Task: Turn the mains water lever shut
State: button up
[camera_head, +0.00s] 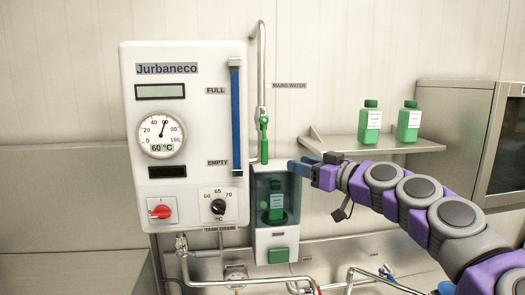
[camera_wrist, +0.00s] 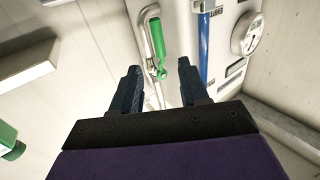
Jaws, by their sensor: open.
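The mains water lever (camera_head: 264,141) is a green handle hanging vertically down from a valve on a thin steel pipe, under the "MAINS WATER" label (camera_head: 289,85). It also shows in the wrist view (camera_wrist: 158,38), beyond my fingertips and roughly in line with the gap between them. My gripper (camera_head: 303,165) is to the right of the lever and a little below its lower end in the head view. In the wrist view my gripper (camera_wrist: 158,75) has its two dark fingers spread, with nothing held between them. I see no contact with the lever.
The white Jurbaneco panel (camera_head: 190,130) with its blue level tube (camera_head: 235,120) stands left of the lever. A clear-fronted dispenser (camera_head: 276,215) with a green bottle sits just below. A shelf (camera_head: 390,148) with two green bottles is at right. Pipes run along the bottom.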

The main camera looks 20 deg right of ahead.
aim_at(267, 154)
jog(key=p+x, duration=0.1)
jog(key=x, duration=0.6)
jog(key=p+x, duration=0.1)
jog(key=x, duration=0.6)
jog(key=shift+w+d+p, duration=0.15)
jog(key=shift+d+p, duration=0.05)
jog(key=shift+p, duration=0.2)
jog(key=shift+w+a, duration=0.2)
jog(key=shift+a, duration=0.05)
jog(key=shift+w+d+f, duration=0.1)
jog(key=shift+w+d, duration=0.05)
jog(key=shift+d, duration=0.25)
jog(key=shift+c, duration=0.6)
grip_shut()
